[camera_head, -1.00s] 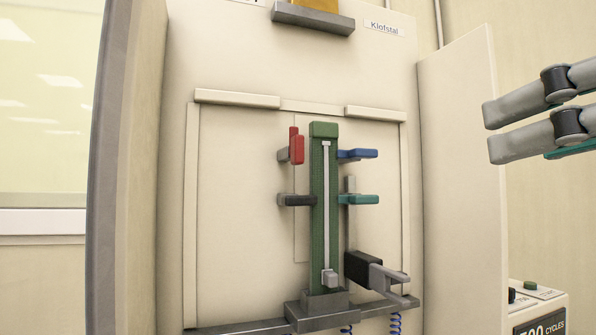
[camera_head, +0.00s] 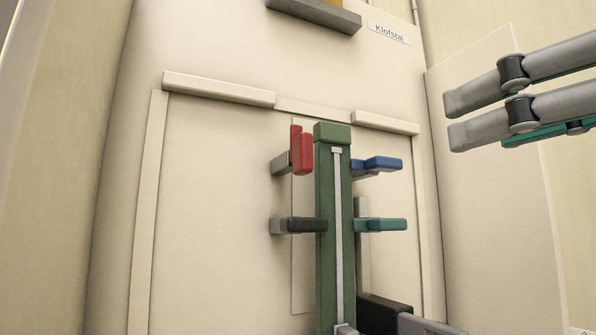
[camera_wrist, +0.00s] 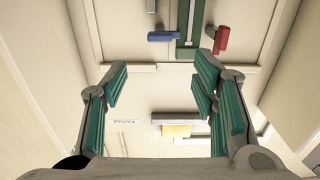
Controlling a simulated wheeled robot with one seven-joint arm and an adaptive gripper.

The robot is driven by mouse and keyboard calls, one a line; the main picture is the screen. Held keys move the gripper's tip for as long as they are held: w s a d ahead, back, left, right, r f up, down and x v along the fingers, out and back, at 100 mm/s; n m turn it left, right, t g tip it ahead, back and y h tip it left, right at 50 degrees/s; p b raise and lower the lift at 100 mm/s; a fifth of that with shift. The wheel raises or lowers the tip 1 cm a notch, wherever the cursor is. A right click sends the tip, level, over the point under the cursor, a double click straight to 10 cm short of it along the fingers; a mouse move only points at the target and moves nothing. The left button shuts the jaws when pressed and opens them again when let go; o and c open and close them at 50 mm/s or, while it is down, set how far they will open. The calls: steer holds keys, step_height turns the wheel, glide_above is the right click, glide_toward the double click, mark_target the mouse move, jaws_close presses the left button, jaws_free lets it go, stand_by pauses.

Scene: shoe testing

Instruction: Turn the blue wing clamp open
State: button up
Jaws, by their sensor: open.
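The blue wing clamp (camera_head: 378,165) sticks out to the right from the upper part of the upright green post (camera_head: 329,220), its wing roughly level. It also shows in the wrist view (camera_wrist: 161,36), near the top, left of the post. A red wing clamp (camera_head: 302,152) stands with its wing upright on the post's other side. My gripper (camera_head: 452,119) is at the upper right of the head view, apart from the blue clamp and somewhat higher in the picture. It is open and nothing shows between its fingers (camera_wrist: 160,78).
Below the blue clamp is a teal wing clamp (camera_head: 382,225), and a black one (camera_head: 300,225) is at the lower left. A grey and black part (camera_head: 385,312) juts out low right of the post. A cream side panel (camera_head: 495,170) stands behind my fingers.

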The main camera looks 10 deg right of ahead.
mark_target(391, 160)
steer(key=w, duration=0.4)
steer(key=w+a, duration=0.1)
steer(key=w, duration=0.3)
steer(key=w+a, duration=0.1)
steer(key=w, duration=0.3)
steer(key=shift+a, duration=0.2)
steer(key=c, duration=1.2)
